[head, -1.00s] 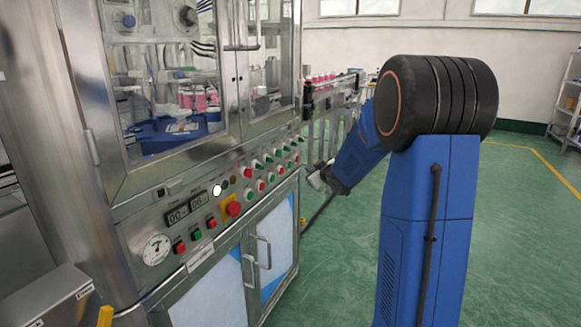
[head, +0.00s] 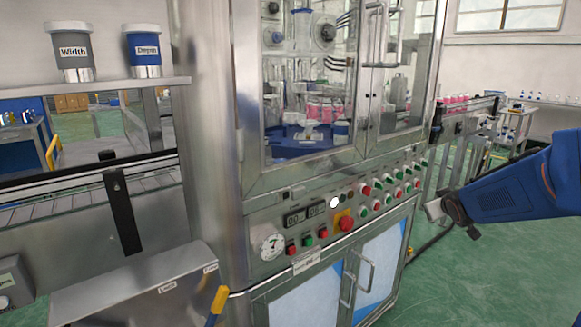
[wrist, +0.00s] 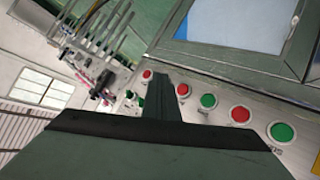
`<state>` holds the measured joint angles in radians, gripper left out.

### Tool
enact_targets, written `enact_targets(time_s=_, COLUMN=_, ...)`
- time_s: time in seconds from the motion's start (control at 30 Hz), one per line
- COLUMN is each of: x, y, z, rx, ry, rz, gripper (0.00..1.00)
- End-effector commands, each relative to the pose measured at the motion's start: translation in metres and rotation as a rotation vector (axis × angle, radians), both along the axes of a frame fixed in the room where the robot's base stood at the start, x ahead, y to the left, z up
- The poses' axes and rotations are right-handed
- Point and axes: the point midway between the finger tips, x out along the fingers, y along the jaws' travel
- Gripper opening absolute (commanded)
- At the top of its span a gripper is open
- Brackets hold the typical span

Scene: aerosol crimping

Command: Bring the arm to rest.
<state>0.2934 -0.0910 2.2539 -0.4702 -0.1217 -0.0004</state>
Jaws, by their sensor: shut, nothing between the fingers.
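My blue arm (head: 515,190) reaches in from the right edge of the head view. My gripper (head: 442,210) is at its left end, in front of the right end of the machine's control panel (head: 377,212), apart from it as far as I can tell. In the wrist view my gripper (wrist: 165,100) is a dark shape in the lower middle, with its fingers together and nothing held. Red and green buttons (wrist: 208,101) show beyond it there.
The steel crimping machine (head: 260,178) with glass doors fills the middle. A conveyor (head: 85,185) and a steel box (head: 135,290) with a yellow-handled lever (head: 217,300) stand at left. Two labelled pots (head: 143,50) sit on a shelf. Green floor (head: 480,270) is open at right.

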Motion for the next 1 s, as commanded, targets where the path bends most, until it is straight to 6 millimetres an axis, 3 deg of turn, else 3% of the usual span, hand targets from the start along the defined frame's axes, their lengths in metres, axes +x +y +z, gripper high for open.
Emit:
enact_targets(time_s=0.17, x=-0.06, y=0.029, z=0.006, rx=0.05, ry=0.083, rz=-0.053, gripper=0.0)
enact_targets(time_s=0.43, x=-0.157, y=0.073, z=-0.001, rx=0.144, ry=0.227, rz=-0.111, gripper=0.0)
enact_targets(time_s=0.8, x=-0.302, y=0.135, z=-0.032, rx=0.287, ry=0.45, rz=-0.13, gripper=0.0)
enact_targets(time_s=1.0, x=-0.368, y=0.161, z=-0.051, rx=0.347, ry=0.561, rz=-0.114, gripper=0.0)
